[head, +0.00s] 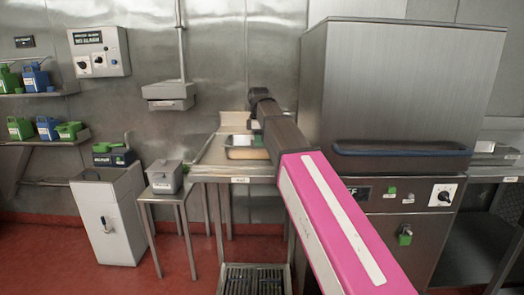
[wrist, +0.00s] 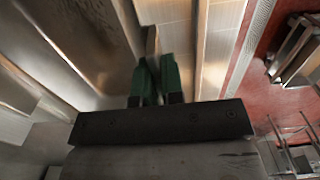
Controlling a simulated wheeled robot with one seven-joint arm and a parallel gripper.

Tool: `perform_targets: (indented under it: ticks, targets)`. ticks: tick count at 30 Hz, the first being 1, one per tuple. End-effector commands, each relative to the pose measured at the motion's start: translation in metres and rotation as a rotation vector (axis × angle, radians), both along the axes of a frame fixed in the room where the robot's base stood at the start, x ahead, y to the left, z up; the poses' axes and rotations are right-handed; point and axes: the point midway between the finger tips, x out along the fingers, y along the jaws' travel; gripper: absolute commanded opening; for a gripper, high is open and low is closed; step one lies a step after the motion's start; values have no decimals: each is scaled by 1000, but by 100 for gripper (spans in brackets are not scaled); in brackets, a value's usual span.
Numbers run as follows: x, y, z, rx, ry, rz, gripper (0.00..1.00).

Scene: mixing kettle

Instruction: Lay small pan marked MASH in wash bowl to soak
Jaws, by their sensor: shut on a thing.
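A small rectangular steel pan (head: 246,154) is at the worktable in the head view, with my gripper (head: 258,141) at its right side. No MASH mark can be read on it. My gripper's green fingers (wrist: 155,80) are closed together in the wrist view on a thin upright steel edge (wrist: 152,42), which appears to be the pan's rim. Whether the pan rests on the table or hangs just above it cannot be told. No wash bowl can be clearly made out; my arm hides part of the table.
The steel worktable (head: 212,152) has a raised back and a slatted lower shelf (head: 252,279). A small stand with a grey box (head: 164,177) and a white bin (head: 108,215) are at left.

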Motion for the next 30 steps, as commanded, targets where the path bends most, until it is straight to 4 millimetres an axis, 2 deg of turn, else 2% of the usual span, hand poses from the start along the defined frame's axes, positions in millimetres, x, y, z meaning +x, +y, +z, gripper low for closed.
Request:
perform_targets:
  ticks: [30]
  targets:
    - [1,0,82,0,-2,0,0]
